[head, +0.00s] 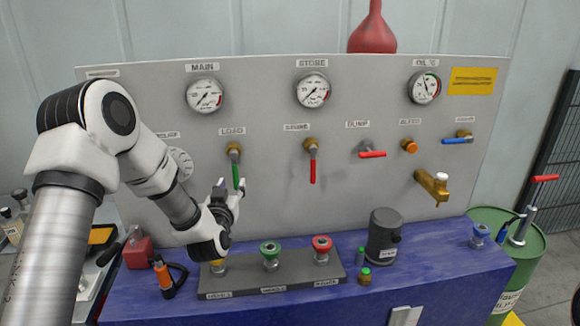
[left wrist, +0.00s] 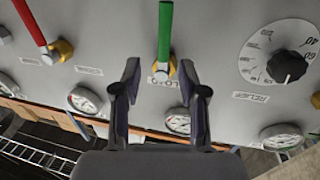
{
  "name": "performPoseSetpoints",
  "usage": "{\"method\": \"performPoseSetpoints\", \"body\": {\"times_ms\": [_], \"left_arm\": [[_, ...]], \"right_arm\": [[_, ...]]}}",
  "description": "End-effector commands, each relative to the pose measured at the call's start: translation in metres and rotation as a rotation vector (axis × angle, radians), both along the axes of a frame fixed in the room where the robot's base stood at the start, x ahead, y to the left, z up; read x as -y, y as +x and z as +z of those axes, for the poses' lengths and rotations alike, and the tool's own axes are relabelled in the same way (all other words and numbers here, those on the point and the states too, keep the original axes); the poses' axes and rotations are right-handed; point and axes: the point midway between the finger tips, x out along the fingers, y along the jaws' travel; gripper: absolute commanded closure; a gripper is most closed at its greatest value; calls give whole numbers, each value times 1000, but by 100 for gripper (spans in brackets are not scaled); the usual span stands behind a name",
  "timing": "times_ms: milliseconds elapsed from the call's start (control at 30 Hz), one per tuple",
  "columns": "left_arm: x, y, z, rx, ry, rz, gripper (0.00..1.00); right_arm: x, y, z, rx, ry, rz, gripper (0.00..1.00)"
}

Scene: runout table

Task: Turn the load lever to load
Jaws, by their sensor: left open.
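The load lever (head: 236,174) is a green handle hanging straight down from a brass valve (head: 234,150) under the LOAD label on the grey panel. My left gripper (head: 231,187) is just in front of the lower part of the handle. In the left wrist view the panel appears inverted, with the green lever (left wrist: 165,32) pointing up. There the open left gripper (left wrist: 158,75) has one finger on each side of the lever's line, with nothing between them clearly held. I cannot tell whether a finger touches the handle. My right gripper is not in view.
A red lever (head: 313,170) hangs down to the right, and another red lever (head: 372,154) lies level beyond it. A brass spout (head: 432,186) juts out at right. Below, a grey block (head: 290,285) with coloured knobs and a dark cylinder (head: 384,237) stand on the blue bench (head: 440,270).

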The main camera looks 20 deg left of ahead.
Motion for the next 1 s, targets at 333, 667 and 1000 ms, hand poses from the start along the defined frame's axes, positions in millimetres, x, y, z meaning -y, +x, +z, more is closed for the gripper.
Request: {"method": "performPoseSetpoints", "body": {"times_ms": [333, 667, 1000], "left_arm": [[-20, 52, 5, 3, 4, 1, 58], [-27, 72, 0, 0, 0, 0, 58], [-27, 72, 0, 0, 1, 0, 100]], "right_arm": [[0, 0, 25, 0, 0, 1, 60], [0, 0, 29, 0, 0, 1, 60], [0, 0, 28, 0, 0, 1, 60]]}}
